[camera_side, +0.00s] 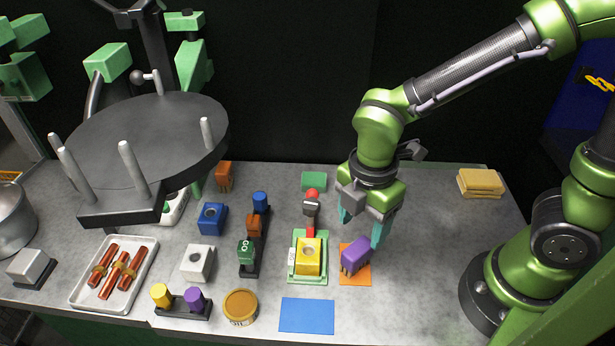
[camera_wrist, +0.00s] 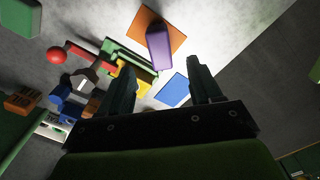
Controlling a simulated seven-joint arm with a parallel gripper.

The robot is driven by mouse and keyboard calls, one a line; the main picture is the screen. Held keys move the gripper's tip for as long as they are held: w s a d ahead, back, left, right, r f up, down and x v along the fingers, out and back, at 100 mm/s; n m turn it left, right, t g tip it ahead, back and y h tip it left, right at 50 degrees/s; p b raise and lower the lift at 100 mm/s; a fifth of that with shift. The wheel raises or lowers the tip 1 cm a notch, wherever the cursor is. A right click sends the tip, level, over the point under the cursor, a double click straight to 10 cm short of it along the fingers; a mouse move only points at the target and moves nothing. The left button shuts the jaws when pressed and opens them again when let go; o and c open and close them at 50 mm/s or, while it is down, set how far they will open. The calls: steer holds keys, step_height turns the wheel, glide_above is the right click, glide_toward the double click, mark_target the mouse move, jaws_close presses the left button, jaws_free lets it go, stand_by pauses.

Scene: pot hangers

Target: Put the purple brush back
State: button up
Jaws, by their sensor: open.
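The purple brush (camera_side: 355,256) sits on the orange square mat (camera_side: 352,279), to the right of the green tray with the yellow block. It also shows near the top centre of the wrist view (camera_wrist: 159,47), over part of the orange mat (camera_wrist: 172,26). My gripper (camera_side: 362,226) is open and empty, above the brush and apart from it. In the wrist view its two dark fingers (camera_wrist: 160,74) stand wide apart. The brush's underside is hidden.
Left of the brush are the green tray (camera_side: 292,277) with a yellow block (camera_side: 308,259) and a red-ended tool (camera_side: 311,203). A blue mat (camera_side: 307,316) lies in front. A black stand (camera_side: 180,313) holds yellow and purple pegs.

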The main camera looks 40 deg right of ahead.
mark_target(359, 247)
steer(key=d+r+m+t+y, duration=0.1)
steer(key=d+r+m+t, duration=0.2)
steer(key=d+r+m, duration=0.3)
steer(key=d+r+m+t+y, duration=0.1)
steer(key=d+r+m+t, duration=0.3)
steer(key=m, duration=1.2)
step_height(359, 247, up, 4)
steer(key=shift+s+d+f, duration=0.15)
steer(key=shift+s+d, duration=0.1)
steer(key=shift+d, duration=0.6)
